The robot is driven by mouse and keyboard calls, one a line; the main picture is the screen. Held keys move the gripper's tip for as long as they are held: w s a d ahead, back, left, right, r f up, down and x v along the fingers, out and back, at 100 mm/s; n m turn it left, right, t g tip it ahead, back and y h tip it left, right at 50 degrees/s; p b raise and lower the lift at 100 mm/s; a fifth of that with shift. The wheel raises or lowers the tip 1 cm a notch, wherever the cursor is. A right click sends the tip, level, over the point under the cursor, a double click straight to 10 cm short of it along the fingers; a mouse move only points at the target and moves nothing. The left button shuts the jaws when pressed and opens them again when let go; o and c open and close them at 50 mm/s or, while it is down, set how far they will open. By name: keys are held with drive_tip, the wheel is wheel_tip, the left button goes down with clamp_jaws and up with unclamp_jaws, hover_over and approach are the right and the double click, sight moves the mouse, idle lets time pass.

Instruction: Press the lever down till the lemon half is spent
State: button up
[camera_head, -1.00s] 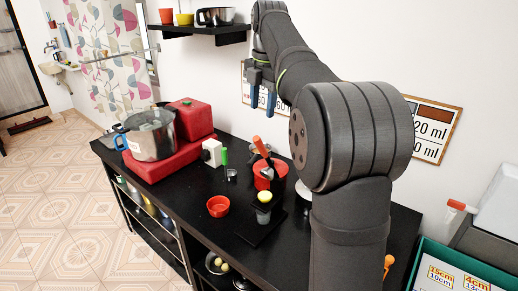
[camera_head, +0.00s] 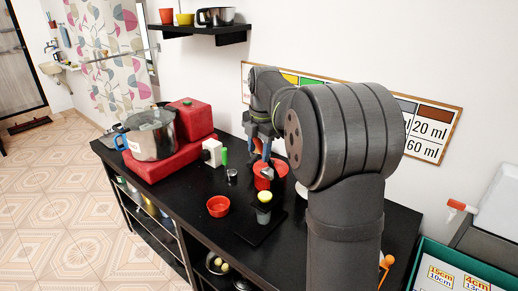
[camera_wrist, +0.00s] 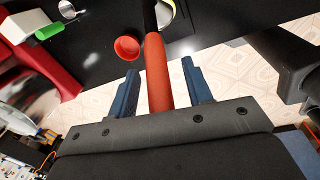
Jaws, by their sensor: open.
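My gripper (camera_head: 262,147) is low over the black counter, its blue fingers pointing down. In the wrist view its fingers (camera_wrist: 160,70) are open, one on each side of an orange-red lever handle (camera_wrist: 158,80), with a gap on both sides. The handle joins a dark shaft beyond the fingertips. In the head view the fingers and arm largely hide the handle, above a red round part (camera_head: 265,172). A yellow round piece (camera_head: 264,196), possibly the lemon half, sits on a grey cup just in front. I cannot tell how much juice is left in it.
A red bowl (camera_head: 218,206) stands on the counter (camera_head: 200,190) to the left; it also shows in the wrist view (camera_wrist: 128,47). A large steel pot (camera_head: 150,135) sits on a red block (camera_head: 170,163) at the left. A white box (camera_head: 212,152) and green item stand beside it.

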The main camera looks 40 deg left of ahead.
clamp_jaws()
drive_tip(key=shift+s, duration=0.1)
drive_tip(key=shift+s+f+t, duration=0.45)
drive_tip(key=shift+s+t, duration=0.05)
drive_tip(key=shift+s, duration=0.15)
drive_tip(key=s+f+t, duration=0.4)
drive_tip(key=f+t, duration=0.1)
drive_tip(key=f, duration=0.2)
drive_tip(key=s+f+t, duration=0.3)
drive_tip(key=f+t, duration=0.2)
drive_tip(key=f, duration=0.3)
drive_tip(key=shift+s+n, duration=0.3)
drive_tip(key=shift+s, duration=0.05)
drive_tip(key=shift+f+t, duration=0.1)
drive_tip(key=shift+t, duration=0.2)
